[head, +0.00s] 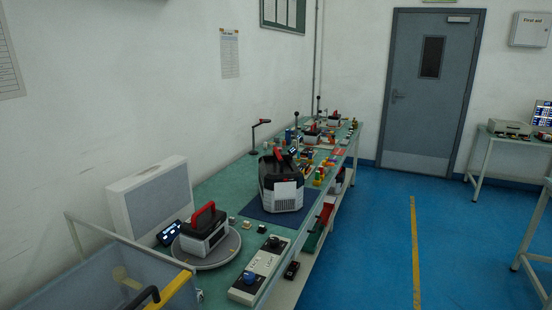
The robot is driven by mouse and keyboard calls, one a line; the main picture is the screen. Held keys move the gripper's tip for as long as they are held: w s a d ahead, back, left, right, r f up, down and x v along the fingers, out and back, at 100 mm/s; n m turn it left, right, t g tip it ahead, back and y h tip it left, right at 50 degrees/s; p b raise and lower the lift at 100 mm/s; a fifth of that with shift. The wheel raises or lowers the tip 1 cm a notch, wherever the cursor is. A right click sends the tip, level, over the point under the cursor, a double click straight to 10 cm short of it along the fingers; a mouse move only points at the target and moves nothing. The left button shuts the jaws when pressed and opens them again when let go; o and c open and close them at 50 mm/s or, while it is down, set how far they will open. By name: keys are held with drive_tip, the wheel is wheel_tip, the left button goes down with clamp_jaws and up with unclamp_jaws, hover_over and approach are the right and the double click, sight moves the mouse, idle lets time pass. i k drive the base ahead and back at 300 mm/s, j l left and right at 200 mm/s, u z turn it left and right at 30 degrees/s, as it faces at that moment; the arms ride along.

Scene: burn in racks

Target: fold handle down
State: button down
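Two units with red handles stand on the near half of the green bench. The nearer, a small grey and black box (204,240), sits on a round grey plate (225,260). Its red handle (202,212) stands up above its top. Behind it, a larger black and white unit (284,192) sits on a dark blue mat (253,211). A red handle (280,154) shows raised and slanted at its top. I cannot tell which handle the task names. My gripper is not in view.
The bench (232,184) runs along the left wall. A white case (151,198), a control box (261,268) and a grey-blue bin (95,287) are near. Small coloured parts crowd its far end. Open blue floor (375,240) lies right, towards a grey door (428,90).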

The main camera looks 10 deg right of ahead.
sight(276, 153)
drive_tip(key=i+l+u, duration=0.2)
drive_tip(key=i+l, duration=1.2)
drive_tip(key=i, duration=0.15)
